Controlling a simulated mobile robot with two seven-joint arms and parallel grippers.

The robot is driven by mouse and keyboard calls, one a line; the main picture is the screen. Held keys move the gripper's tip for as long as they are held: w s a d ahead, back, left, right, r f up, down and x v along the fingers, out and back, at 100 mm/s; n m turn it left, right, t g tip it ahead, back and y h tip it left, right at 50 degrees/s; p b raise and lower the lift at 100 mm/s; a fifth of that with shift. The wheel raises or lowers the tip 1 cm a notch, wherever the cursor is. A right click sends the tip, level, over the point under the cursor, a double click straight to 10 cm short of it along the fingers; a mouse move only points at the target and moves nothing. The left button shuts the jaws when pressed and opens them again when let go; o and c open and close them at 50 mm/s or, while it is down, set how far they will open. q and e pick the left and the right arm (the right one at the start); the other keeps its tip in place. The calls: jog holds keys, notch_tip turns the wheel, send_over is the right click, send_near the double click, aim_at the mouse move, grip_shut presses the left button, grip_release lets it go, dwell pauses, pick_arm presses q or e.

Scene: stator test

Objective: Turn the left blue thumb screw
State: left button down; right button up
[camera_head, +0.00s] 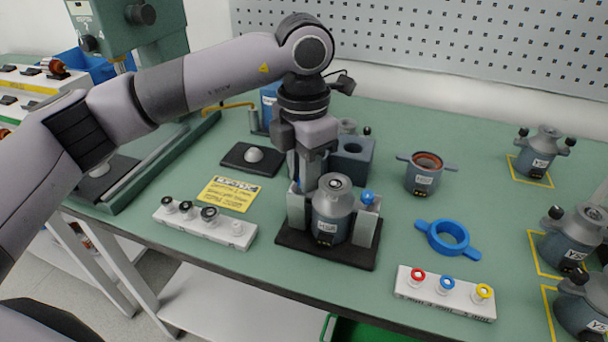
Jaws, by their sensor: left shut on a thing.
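A grey stator housing (331,215) stands upright in a fixture on a black base plate (300,243), between two pale side posts. A blue thumb screw (367,197) tops the right post (367,226). My left gripper (304,182) points down over the left post (297,210), its fingers shut at the top of that post. The left blue thumb screw is hidden behind the fingers, so I cannot see its turn angle. My right gripper is out of view.
A blue ring with two handles (447,238) and a white block with red, blue and yellow rings (446,292) lie right. A white block with black rings (205,222) and a yellow note (229,194) lie left. Several grey housings stand along the right edge.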

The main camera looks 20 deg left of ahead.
pick_arm(q)
jog(key=m+b, duration=0.1)
jog(key=m, duration=0.3)
jog(key=shift+m, duration=0.3)
jog(key=shift+m+b, duration=0.35)
jog(key=shift+m, duration=1.05)
jog(key=c, duration=1)
grip_release()
jog(key=shift+r, duration=3.6)
jog(key=shift+s, duration=0.1)
